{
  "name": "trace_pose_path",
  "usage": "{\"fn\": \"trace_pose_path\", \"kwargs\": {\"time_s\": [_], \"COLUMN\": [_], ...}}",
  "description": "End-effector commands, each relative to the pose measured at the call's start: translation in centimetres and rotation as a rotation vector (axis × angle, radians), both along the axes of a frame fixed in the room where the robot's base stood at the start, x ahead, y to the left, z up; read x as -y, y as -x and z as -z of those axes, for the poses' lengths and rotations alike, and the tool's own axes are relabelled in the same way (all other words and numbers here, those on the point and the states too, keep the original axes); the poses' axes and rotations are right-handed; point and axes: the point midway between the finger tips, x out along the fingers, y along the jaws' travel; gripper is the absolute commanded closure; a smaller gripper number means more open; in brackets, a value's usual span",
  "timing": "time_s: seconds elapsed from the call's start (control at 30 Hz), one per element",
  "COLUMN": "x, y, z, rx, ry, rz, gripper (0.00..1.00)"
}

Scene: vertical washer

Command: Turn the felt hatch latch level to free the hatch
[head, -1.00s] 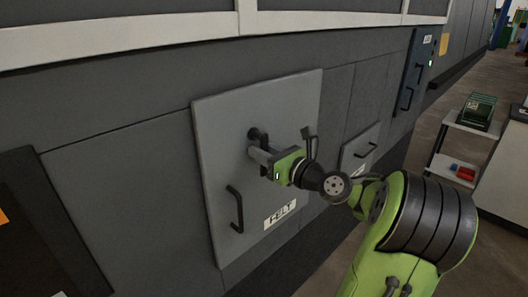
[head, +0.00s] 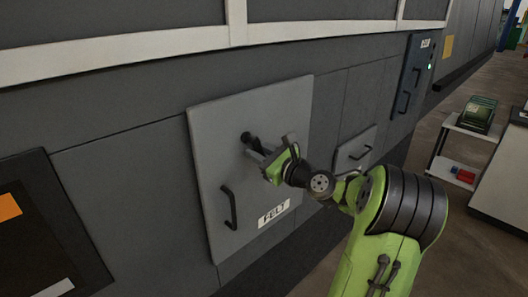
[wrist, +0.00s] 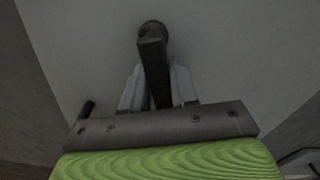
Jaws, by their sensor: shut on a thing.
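The felt hatch (head: 220,185) is a light grey panel with a "FELT" label (head: 273,213), and it lies flat against the dark machine wall. Its latch (head: 247,138) is a dark bar on a round pivot near the middle of the panel. In the wrist view the latch bar (wrist: 153,60) runs from the pivot at the top down between my fingers, leaning slightly. My gripper (head: 259,157) is shut on the bar; in the wrist view the two pale fingers (wrist: 158,90) stand on either side of it. The bar's lower end is hidden by my gripper.
A black fixed handle (head: 229,208) stands out on the hatch, left of and below the latch. A smaller hatch (head: 355,148) and a dark blue panel (head: 414,75) are to the right. A cart (head: 462,150) stands on the floor at the far right.

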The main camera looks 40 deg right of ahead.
Motion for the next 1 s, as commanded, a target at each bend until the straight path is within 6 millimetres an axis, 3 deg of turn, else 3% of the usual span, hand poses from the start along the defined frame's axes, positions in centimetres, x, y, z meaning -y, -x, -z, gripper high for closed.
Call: {"fn": "trace_pose_path", "kwargs": {"time_s": [1.0], "x": [2.1], "y": [-0.3], "z": [-2.3], "rx": [0.031], "ry": [0.951], "rz": [0.0], "gripper": [1.0]}}
